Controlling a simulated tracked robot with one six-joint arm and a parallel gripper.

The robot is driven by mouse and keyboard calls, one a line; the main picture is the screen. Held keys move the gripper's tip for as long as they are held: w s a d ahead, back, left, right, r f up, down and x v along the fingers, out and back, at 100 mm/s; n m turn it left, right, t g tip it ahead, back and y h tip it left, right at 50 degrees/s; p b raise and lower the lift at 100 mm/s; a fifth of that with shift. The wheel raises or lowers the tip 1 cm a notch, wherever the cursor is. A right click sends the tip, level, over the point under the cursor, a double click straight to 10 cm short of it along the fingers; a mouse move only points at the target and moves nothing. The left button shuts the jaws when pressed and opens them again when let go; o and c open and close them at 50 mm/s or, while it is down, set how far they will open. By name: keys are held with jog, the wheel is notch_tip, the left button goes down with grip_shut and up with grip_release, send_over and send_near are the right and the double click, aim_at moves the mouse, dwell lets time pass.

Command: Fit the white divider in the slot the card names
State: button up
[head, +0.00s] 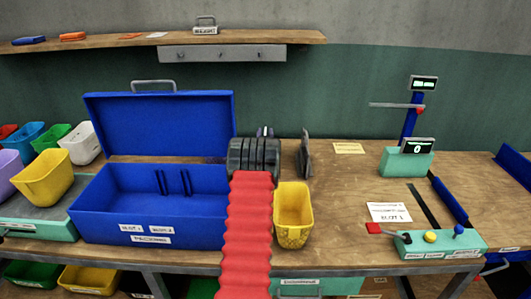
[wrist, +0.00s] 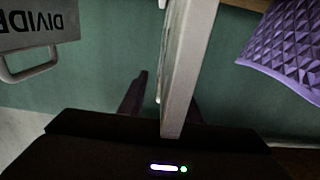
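An open blue box (head: 105,212) stands at the left of the bench in the head view. Two narrow dark slots show inside, and its front labels read SLOT 1 and SLOT 2. The card (head: 389,212) lies at the right; its last line seems to read SLOT 1, the rest is too small. In the wrist view my gripper (wrist: 165,85) has two dark fingers apart. A pale upright panel (wrist: 182,70), perhaps the white divider, is seen nearly edge-on between them. A gap shows at the left finger; contact at the right is unclear. No white divider is recognisable in the head view.
A yellow bin (head: 293,215) stands right of my red arm. Several coloured bins crowd the far left. A control panel (head: 440,244) and teal scale (head: 406,162) stand at the right. A shelf (head: 120,41) runs above. In the wrist view, a purple textured thing (wrist: 285,50) is at right.

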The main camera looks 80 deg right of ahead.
dwell(0.3)
grip_shut()
dwell(1.3)
